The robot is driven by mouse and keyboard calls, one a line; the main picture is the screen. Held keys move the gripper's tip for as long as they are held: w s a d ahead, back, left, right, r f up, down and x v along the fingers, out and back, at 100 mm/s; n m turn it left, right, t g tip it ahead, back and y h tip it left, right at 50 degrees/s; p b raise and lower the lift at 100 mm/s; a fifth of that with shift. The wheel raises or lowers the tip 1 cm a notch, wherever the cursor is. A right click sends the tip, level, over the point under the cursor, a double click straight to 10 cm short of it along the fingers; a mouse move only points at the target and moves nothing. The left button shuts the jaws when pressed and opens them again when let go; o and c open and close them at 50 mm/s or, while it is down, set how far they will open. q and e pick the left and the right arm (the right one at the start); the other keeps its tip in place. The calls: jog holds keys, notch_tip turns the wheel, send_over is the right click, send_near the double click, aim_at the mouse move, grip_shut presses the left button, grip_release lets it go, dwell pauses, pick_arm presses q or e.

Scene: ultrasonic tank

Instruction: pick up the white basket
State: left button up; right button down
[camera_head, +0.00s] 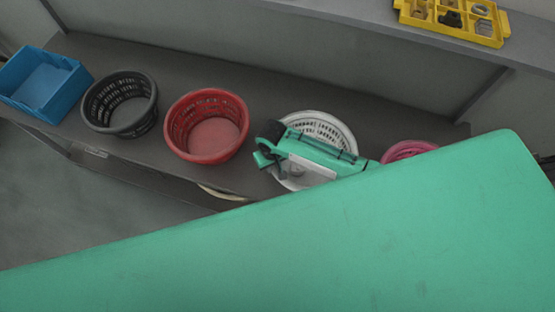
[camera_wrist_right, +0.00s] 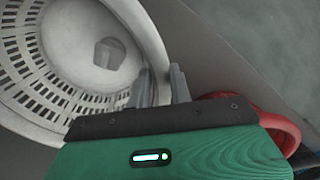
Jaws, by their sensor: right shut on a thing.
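The white basket (camera_head: 325,122) stands on the dark shelf, to the right of a red basket. It also shows in the wrist view, with its slotted wall (camera_wrist_right: 45,85) at the left. My right gripper (camera_head: 268,147) reaches across the basket from the right and covers part of it. In the wrist view the right gripper's fingers (camera_wrist_right: 162,88) straddle the basket's rim and are shut on it. A small grey object (camera_wrist_right: 108,53) lies on the basket's floor. My left gripper is not in view.
On the shelf (camera_head: 245,80) stand a blue bin (camera_head: 42,84), a black basket (camera_head: 120,103), the red basket (camera_head: 207,126) and a pink basket (camera_head: 408,150), partly hidden by my arm. A yellow tray (camera_head: 455,24) with parts sits on the upper ledge. Space above the baskets looks clear.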

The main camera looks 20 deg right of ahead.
notch_tip(320, 180, up, 19)
jog(key=b, duration=0.3)
jog(key=shift+b, duration=0.35)
jog(key=shift+f, duration=0.15)
dwell(0.5)
